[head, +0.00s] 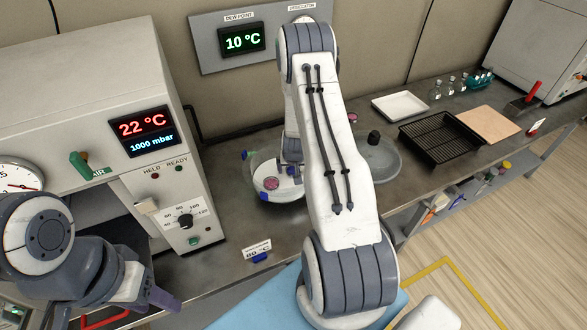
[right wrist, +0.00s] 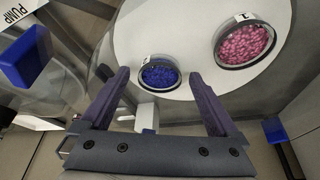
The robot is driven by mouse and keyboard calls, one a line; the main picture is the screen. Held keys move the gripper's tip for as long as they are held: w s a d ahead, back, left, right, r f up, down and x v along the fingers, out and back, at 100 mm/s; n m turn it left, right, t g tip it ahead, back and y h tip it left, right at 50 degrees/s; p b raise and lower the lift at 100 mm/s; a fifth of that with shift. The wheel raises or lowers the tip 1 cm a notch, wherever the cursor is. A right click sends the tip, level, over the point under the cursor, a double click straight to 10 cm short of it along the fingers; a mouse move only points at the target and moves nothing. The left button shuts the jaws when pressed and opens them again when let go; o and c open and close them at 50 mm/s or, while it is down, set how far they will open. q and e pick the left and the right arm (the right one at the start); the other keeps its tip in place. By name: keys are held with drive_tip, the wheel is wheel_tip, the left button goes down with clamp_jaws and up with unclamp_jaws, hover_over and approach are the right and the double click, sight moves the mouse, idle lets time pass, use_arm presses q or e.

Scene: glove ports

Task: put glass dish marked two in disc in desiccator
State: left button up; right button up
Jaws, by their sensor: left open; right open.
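The desiccator (head: 256,168) is an open glass bowl on the bench, partly hidden by my right arm in the head view. Its white disc (right wrist: 195,107) fills much of the right wrist view. A glass dish of blue beads (right wrist: 160,77) and one of pink beads (right wrist: 245,46) sit in the disc. The pink dish's tag looks like a single bar; the blue dish's tag is too small to read. My right gripper (right wrist: 158,77) is open, its fingers on either side of the blue dish in view; contact cannot be told. My left gripper (head: 115,308) is open, away at lower left.
A glass lid with a black knob (head: 374,137) lies right of the desiccator. A black rack (head: 440,138), a white tray (head: 399,106) and a tan board (head: 488,124) are further right. An oven-like cabinet (head: 80,95) stands left. A small sign (head: 257,249) stands in front.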

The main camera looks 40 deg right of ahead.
drive_tip(key=shift+r, duration=0.1)
drive_tip(key=shift+r, duration=0.25)
drive_tip(key=v, duration=0.6)
drive_tip(key=shift+r, duration=0.15)
drive_tip(key=shift+p+v, duration=0.6)
drive_tip(key=shift+v, duration=2.15)
drive_tip(key=shift+a, duration=0.1)
